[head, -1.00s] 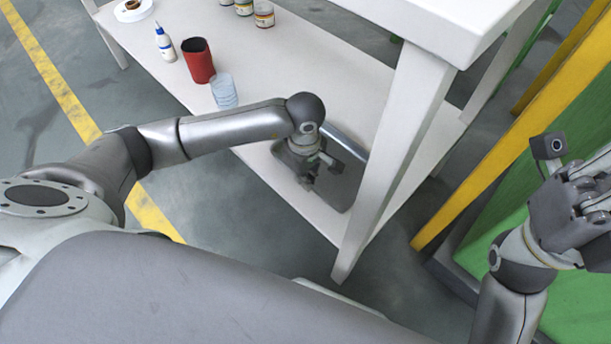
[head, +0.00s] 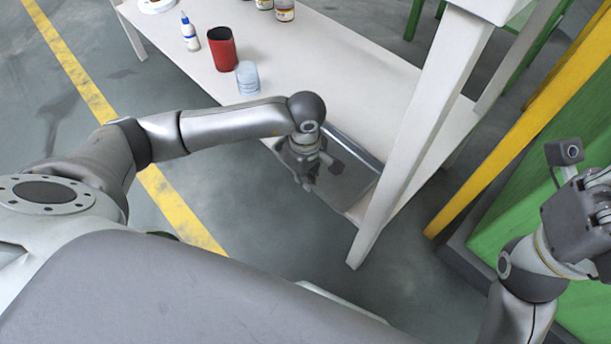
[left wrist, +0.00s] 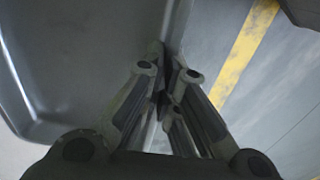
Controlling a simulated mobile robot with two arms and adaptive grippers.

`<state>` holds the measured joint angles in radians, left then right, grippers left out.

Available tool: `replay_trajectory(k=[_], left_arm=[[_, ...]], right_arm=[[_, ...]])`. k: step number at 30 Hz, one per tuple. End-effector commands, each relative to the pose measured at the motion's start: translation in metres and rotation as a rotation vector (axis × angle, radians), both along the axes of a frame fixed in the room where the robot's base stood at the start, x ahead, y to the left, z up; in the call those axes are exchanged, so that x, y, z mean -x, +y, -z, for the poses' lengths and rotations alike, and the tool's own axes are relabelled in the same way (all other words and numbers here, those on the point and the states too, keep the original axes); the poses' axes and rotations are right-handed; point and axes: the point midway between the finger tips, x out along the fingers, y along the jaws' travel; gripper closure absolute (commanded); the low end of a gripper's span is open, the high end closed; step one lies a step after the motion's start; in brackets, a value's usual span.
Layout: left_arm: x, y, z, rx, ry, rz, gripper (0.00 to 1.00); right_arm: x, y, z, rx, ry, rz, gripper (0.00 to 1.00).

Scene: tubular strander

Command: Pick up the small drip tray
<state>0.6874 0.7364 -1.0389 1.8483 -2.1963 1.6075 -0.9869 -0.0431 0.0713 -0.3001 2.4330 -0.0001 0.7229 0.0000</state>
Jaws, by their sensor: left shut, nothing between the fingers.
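The small drip tray (head: 350,150) is a shallow grey metal tray with rounded corners.
On the white shelf (head: 310,60) stand a red cup (head: 222,50), a clear cup (head: 247,78), a glue bottle (head: 190,33) and jars (head: 284,10). A white table leg (head: 415,130) rises just right of the tray. A yellow rail (head: 520,150) and green panel are further right.

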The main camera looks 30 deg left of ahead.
Motion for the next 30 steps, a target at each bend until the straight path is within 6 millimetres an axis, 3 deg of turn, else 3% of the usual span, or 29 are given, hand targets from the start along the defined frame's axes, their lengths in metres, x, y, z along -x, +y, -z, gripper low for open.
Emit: replay_trajectory(k=[1, 7, 18, 23, 30], left_arm=[[0.000, 0.000, 0.000, 0.000, -0.001, 0.000, 0.95], [0.000, 0.000, 0.000, 0.000, -0.001, -0.001, 0.70], [-0.001, 0.000, -0.004, 0.001, -0.002, 0.000, 0.70], [-0.002, 0.000, -0.026, 0.001, -0.005, 0.000, 0.70], [-0.002, 0.000, -0.078, 0.001, -0.006, 0.000, 0.70]], right_arm=[[0.000, 0.000, 0.000, 0.000, 0.001, 0.000, 1.00], [-0.002, 0.000, 0.001, 0.001, 0.004, 0.000, 1.00], [-0.001, 0.000, 0.000, -0.002, -0.001, 0.001, 1.00], [-0.001, 0.000, 0.001, -0.001, 0.000, 0.001, 1.00], [-0.001, 0.000, 0.001, 0.000, 0.002, 0.000, 1.00]])
